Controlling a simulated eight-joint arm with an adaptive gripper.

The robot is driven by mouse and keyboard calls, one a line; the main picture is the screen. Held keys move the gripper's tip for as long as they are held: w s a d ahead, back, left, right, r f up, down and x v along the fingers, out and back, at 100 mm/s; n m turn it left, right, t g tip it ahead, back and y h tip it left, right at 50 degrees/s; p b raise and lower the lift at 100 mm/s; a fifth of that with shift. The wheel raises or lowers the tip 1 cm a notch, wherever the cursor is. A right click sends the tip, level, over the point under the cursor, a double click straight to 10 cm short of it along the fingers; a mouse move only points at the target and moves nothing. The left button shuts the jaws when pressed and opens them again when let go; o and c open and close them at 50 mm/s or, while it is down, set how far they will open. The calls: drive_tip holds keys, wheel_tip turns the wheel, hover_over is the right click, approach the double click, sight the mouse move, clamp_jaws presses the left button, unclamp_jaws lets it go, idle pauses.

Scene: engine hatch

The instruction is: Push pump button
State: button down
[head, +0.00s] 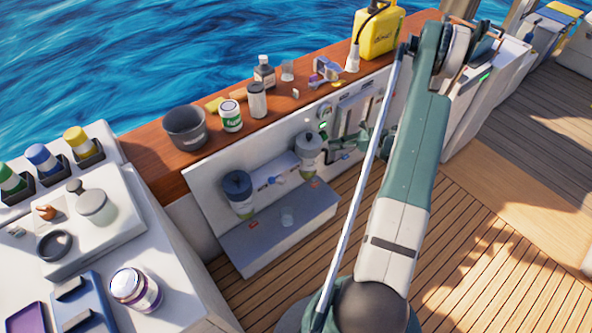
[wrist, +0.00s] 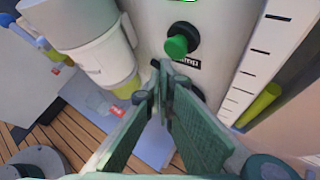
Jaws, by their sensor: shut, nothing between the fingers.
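The pump button is a green knob (wrist: 177,46) on a black collar, standing out from the pale panel in the wrist view. A black label reading "Pump", partly hidden by a fingertip, is just below it. My gripper (wrist: 166,82) has its fingertips together with nothing between them. The tips are just below the button in the picture, over the label's edge; I cannot tell their exact distance from the panel. In the head view my gripper (head: 347,152) is in front of the panel, small and partly hidden by my arm.
A white cylindrical canister (wrist: 97,45) stands left of the button. A marked scale with a yellow-green tube (wrist: 259,104) is to the right. A dark round part is partly hidden behind my fingers. Bottles and a black bucket (head: 185,130) stand on the wooden ledge above the panel.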

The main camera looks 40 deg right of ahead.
drive_tip(key=shift+s, duration=1.8)
